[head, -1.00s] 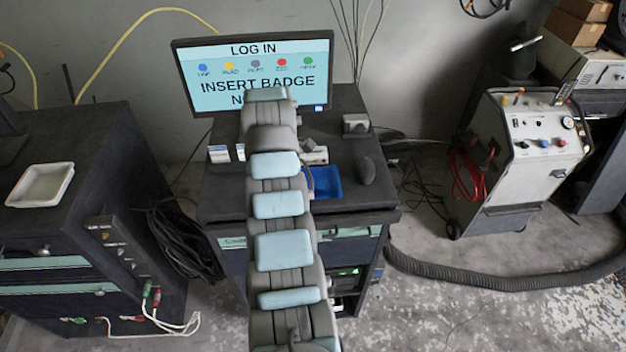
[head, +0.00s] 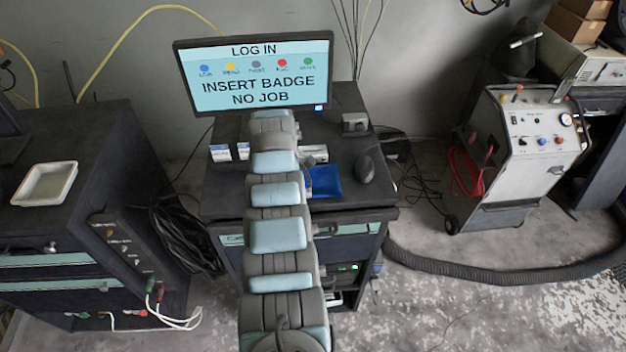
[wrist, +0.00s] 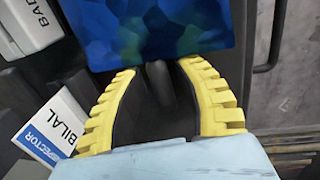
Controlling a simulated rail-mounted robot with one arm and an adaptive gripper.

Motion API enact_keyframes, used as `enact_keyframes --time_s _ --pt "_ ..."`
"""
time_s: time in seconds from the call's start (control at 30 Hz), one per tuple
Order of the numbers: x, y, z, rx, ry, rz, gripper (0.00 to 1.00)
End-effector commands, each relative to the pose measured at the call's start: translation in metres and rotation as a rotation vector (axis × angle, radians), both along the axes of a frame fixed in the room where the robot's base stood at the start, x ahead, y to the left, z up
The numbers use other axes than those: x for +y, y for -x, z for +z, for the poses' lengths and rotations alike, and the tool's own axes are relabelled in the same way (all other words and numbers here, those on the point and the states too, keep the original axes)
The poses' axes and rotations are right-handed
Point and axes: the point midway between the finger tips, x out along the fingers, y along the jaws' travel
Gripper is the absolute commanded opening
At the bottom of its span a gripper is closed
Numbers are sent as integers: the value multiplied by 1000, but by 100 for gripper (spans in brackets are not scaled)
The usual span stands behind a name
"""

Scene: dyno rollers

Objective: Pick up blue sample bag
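The blue sample bag (head: 325,182) lies on the dark top of the workstation cart (head: 345,205), just right of my arm in the head view. In the wrist view the bag (wrist: 150,30) is a blue patterned sheet at the top, just beyond my fingertips. My gripper (wrist: 160,72) has two yellow ridged fingers that stand apart with a gap between them. The bag does not appear held. A dark rounded shape shows between the fingers; I cannot tell what it is. In the head view my arm hides the gripper.
A monitor (head: 255,75) stands behind the bag. A dark mouse (head: 364,168) lies to its right. White name cards (head: 220,153) stand left of my arm; one card (wrist: 55,130) is close to the left finger. A box marked "BAD" (wrist: 30,25) is at upper left.

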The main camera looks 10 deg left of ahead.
Motion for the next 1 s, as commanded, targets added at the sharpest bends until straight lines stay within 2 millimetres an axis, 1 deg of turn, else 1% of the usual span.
enact_keyframes --time_s 0.33,0.37,0.4,0.47,1.0 --pt "0 0 -2 -1 0 -1 34" --pt "0 0 -2 -1 0 -1 29" --pt "0 0 -2 -1 0 -1 17" --pt "0 0 -2 0 0 -1 0" --pt "-1 -1 0 0 0 -1 0"
